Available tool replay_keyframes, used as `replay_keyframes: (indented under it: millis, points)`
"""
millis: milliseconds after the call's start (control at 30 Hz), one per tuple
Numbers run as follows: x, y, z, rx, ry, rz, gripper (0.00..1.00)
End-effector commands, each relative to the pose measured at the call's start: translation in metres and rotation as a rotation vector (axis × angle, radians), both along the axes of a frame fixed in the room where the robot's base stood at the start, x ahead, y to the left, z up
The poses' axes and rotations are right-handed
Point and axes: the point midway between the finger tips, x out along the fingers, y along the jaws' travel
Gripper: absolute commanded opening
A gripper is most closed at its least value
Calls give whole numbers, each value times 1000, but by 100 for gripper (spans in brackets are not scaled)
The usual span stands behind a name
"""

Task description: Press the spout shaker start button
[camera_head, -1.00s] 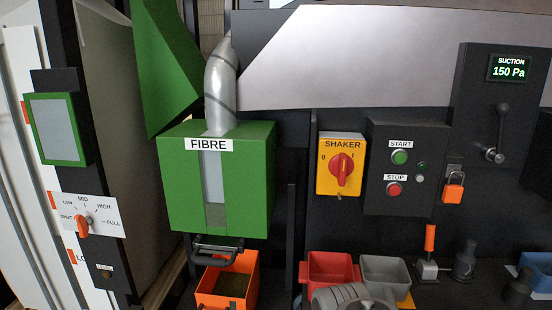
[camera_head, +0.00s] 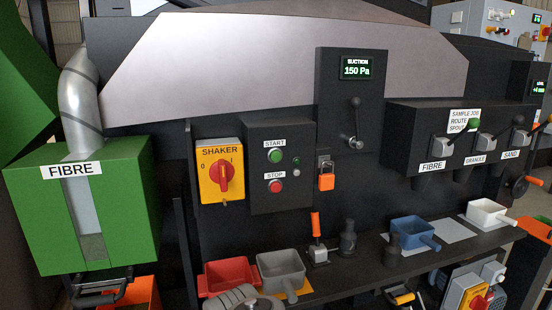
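The green start button (camera_head: 275,156) is on a dark control box (camera_head: 295,190) near the middle of the head view, under a white START label. The red stop button (camera_head: 275,186) is below it under a STOP label. To the left is the yellow SHAKER switch plate (camera_head: 208,188) with a red rotary knob (camera_head: 222,176), marked 0 and I. The knob's handle looks roughly upright; I cannot tell its exact setting. A small round green lamp (camera_head: 295,160) sits right of the start button. My gripper is not in view, and nothing covers the start button.
An orange padlock (camera_head: 326,182) hangs right of the box, below the suction display (camera_head: 356,68) reading 150 Pa. A shelf below holds red (camera_head: 230,276), grey (camera_head: 281,271), blue (camera_head: 412,231) and white (camera_head: 488,214) scoops. The green FIBRE box (camera_head: 130,200) juts out at left.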

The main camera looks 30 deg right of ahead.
Motion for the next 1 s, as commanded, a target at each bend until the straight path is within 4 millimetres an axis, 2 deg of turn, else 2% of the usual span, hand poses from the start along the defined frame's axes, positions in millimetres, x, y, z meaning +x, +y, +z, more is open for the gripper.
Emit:
replay_keyframes:
  millis: [67, 533, 1000]
  points:
    - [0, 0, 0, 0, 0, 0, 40]
    - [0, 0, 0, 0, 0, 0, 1]
    - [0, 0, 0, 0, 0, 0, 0]
